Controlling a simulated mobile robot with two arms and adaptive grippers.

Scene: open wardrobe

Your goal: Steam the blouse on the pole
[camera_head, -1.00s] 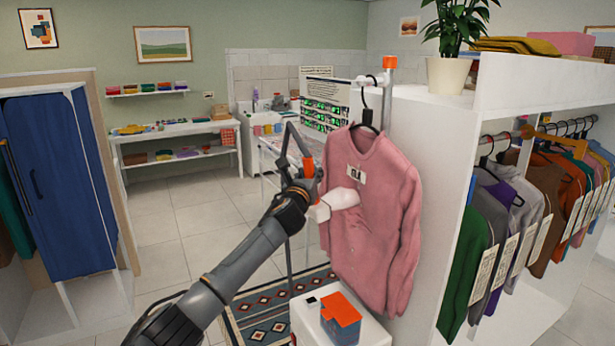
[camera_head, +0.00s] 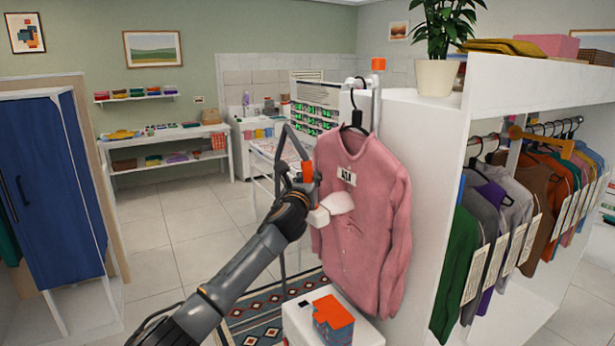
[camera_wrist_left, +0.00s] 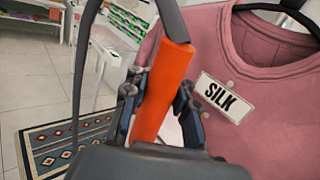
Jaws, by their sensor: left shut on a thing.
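The pink blouse (camera_head: 368,230) hangs on a black hanger from the pole (camera_head: 376,95) with an orange top. A white tag on it reads SILK in the left wrist view (camera_wrist_left: 222,96). My left gripper (camera_head: 308,188) is shut on the orange handle of the steamer (camera_wrist_left: 166,85), whose white head (camera_head: 336,201) is at the blouse's left side, below the tag. I cannot tell whether the head touches the cloth. A dark hose runs from the handle. My right gripper is in neither view.
A white unit with an orange-topped blue tank (camera_head: 333,316) stands below the blouse, beside a patterned rug (camera_head: 262,312). A white wardrobe (camera_head: 425,170) with hanging clothes is close on the right.

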